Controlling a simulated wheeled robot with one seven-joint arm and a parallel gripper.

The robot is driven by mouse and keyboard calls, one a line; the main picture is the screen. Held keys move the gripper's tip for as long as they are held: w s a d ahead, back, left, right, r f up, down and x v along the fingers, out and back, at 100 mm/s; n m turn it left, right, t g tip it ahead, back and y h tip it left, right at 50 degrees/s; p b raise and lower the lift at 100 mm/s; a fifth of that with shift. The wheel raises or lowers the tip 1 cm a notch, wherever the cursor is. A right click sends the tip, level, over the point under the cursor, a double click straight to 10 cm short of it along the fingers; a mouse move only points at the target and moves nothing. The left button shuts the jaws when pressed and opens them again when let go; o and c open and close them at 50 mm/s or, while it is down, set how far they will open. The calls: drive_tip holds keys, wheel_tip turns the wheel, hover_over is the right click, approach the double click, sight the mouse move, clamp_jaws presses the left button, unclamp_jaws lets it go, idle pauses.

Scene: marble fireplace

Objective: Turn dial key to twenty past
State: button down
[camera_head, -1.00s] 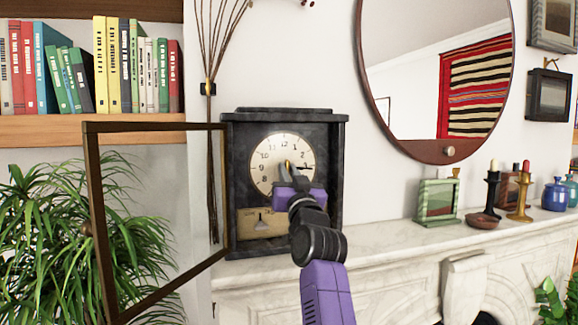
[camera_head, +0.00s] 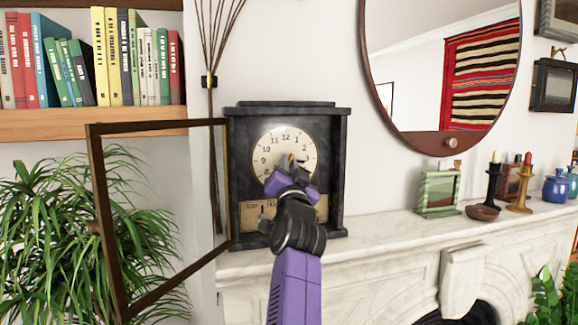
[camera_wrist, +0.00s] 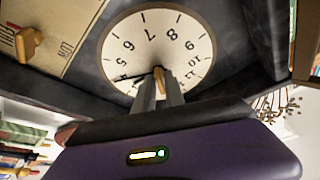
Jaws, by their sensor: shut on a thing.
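A black clock (camera_head: 236,150) stands on the mantel with its round cream dial (camera_head: 263,143) facing me. The dial also shows upside down in the wrist view (camera_wrist: 150,20). The gold dial key (camera_wrist: 159,74) is at the dial's centre. My gripper (camera_head: 290,170) is shut on the key, and its fingers (camera_wrist: 163,90) hide part of it and the dial's lower part. In the wrist view a thin black hand (camera_wrist: 122,77) points left, just past the 5 toward where the 4 belongs. I cannot read its exact mark.
The clock's framed door (camera_head: 97,190) is swung open to the left, before a leafy plant (camera_head: 60,225). A brass plate with a small knob (camera_wrist: 30,42) is below the dial. The marble mantel (camera_head: 390,232) holds a green frame (camera_head: 424,207) and candlesticks (camera_head: 493,190) to the right.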

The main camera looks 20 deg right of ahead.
drive_tip(key=c, duration=1.5)
unclamp_jaws()
drive_tip(key=shift+c, duration=0.2)
drive_tip(key=b+v, duration=0.2)
drive_tip(key=v, duration=0.5)
drive_tip(key=shift+s+b, duration=0.35)
drive_tip(key=shift+f, duration=0.15)
